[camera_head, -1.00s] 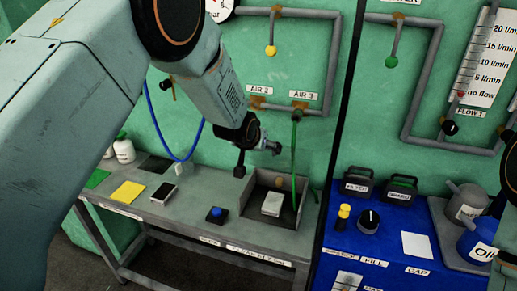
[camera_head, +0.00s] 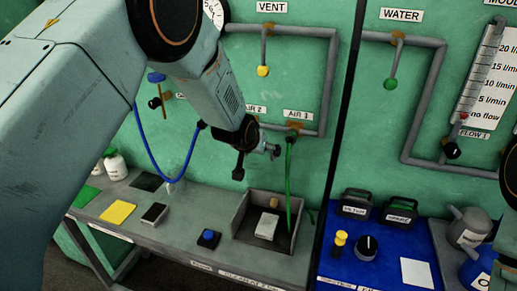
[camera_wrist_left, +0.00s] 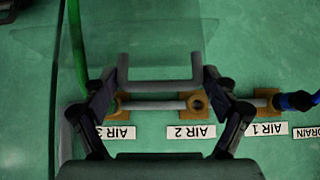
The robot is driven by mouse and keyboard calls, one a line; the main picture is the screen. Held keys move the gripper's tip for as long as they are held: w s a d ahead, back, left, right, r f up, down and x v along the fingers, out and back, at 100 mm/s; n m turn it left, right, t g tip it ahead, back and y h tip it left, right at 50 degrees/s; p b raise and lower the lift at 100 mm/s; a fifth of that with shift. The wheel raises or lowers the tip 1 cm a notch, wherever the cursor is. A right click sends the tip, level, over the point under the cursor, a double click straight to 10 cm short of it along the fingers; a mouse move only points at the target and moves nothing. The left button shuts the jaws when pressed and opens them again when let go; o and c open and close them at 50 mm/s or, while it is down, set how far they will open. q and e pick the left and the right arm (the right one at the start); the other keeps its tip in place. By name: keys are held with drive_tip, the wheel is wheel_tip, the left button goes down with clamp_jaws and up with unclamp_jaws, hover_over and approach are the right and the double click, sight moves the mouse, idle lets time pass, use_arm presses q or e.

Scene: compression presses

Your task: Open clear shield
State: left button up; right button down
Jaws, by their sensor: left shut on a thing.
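The clear shield (camera_wrist_left: 150,35) is a see-through pane at the top of the left wrist view. Its grey U-shaped handle (camera_wrist_left: 160,86) lies between the fingers of my left gripper (camera_wrist_left: 160,92), which is shut on it. In the head view my left gripper (camera_head: 256,160) is above the grey open box on the bench, in front of the green wall. The pane cannot be made out clearly in the head view. My right gripper is out of view.
The grey box (camera_head: 240,215) holds a pale block (camera_head: 267,226). A green hose (camera_head: 289,185) hangs beside the gripper and a blue hose (camera_head: 150,165) to its left. A blue button (camera_head: 208,236) sits on the bench. Pipes and valves line the wall.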

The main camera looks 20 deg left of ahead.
use_arm(q)
drive_tip(key=shift+w+r, duration=0.2)
drive_tip(key=shift+r, duration=0.05)
drive_tip(key=o, duration=1.3)
drive_tip(key=shift+o, duration=0.9)
drive_tip(key=shift+s+f, duration=0.1)
drive_tip(key=shift+s, duration=0.05)
drive_tip(key=v, duration=1.2)
drive_tip(key=shift+s, duration=0.1)
drive_tip(key=shift+f, duration=0.1)
drive_tip(key=x, duration=1.2)
